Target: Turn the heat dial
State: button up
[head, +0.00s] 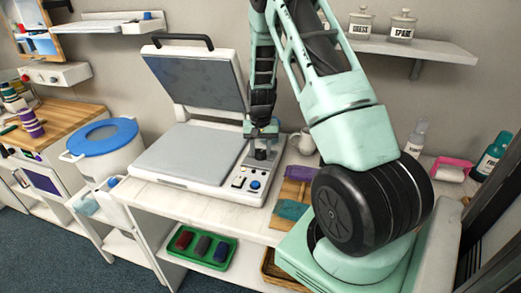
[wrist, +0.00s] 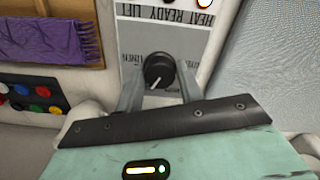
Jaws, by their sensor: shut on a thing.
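The heat dial (wrist: 157,70) is a round black knob with a white pointer line on a grey panel, in the wrist view. The pointer slants toward the lower left of that picture. My gripper (wrist: 160,80) has one finger on each side of the knob and is shut on it. In the head view my gripper (head: 262,152) reaches down onto the control strip at the right of the heat press (head: 188,152). The dial is hidden there behind the fingers. The press lid (head: 198,78) stands raised.
A blue button (head: 254,184) sits on the strip in front of my gripper. A white jug (head: 304,143) stands close on the right. A blue-lidded bin (head: 105,145) is at the left. A green tray (head: 203,247) lies on the shelf below. In the wrist view, upside-down HEAT READY LIFT labels (wrist: 165,18) show.

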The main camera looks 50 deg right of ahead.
aim_at(261, 151)
jog(key=shift+m, duration=0.5)
jog(key=o, duration=1)
notch_tip(261, 151, up, 17)
jog(key=b, duration=0.2)
jog(key=shift+r+b, duration=0.2)
jog(key=shift+b, duration=0.15)
